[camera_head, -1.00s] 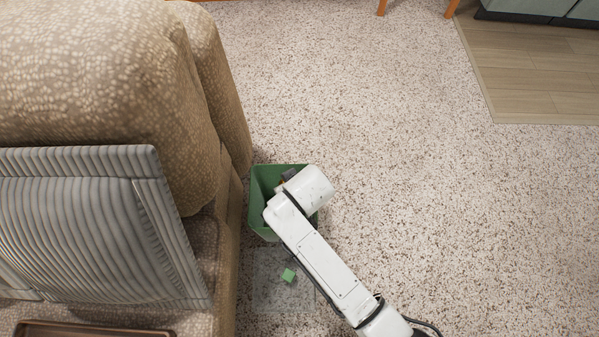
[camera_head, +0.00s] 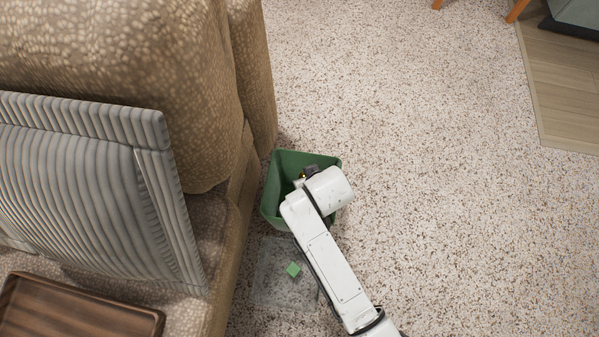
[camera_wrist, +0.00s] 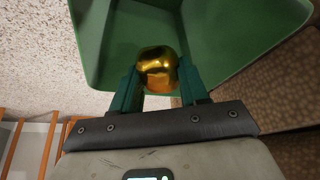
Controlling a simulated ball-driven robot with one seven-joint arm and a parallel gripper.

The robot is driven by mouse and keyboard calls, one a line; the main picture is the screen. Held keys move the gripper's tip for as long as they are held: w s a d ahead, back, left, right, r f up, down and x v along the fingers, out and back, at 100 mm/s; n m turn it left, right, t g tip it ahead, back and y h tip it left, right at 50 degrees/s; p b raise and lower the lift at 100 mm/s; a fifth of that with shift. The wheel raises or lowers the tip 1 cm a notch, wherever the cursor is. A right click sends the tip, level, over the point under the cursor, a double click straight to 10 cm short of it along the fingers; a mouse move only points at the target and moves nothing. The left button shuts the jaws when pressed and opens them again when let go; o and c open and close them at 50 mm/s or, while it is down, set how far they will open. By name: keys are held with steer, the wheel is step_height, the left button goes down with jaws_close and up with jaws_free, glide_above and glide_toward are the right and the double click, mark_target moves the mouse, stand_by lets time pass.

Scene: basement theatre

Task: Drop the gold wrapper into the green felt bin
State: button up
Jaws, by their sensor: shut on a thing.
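The gold wrapper (camera_wrist: 158,68) is a shiny crumpled ball in the wrist view. My gripper (camera_wrist: 158,82) is shut on it, with a dark green finger on each side. The green felt bin (camera_head: 283,172) stands on the floor beside the sofa and is open at the top. In the wrist view the bin (camera_wrist: 225,30) lies beyond the wrapper, which shows against its inside. In the head view my wrist and arm cover the bin's right part, and the wrapper is mostly hidden there.
A brown patterned sofa (camera_head: 205,120) with a grey striped cushion (camera_head: 80,190) stands close on the bin's left. A wooden tray (camera_head: 80,310) is at lower left. Speckled carpet (camera_head: 430,150) to the right is clear.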

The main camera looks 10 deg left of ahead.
steer(key=shift+f, duration=0.1)
steer(key=o, duration=1.1)
steer(key=p+v, duration=0.5)
steer(key=v, duration=0.5)
steer(key=shift+s+r, duration=0.2)
steer(key=shift+r, duration=0.1)
steer(key=shift+d, duration=0.1)
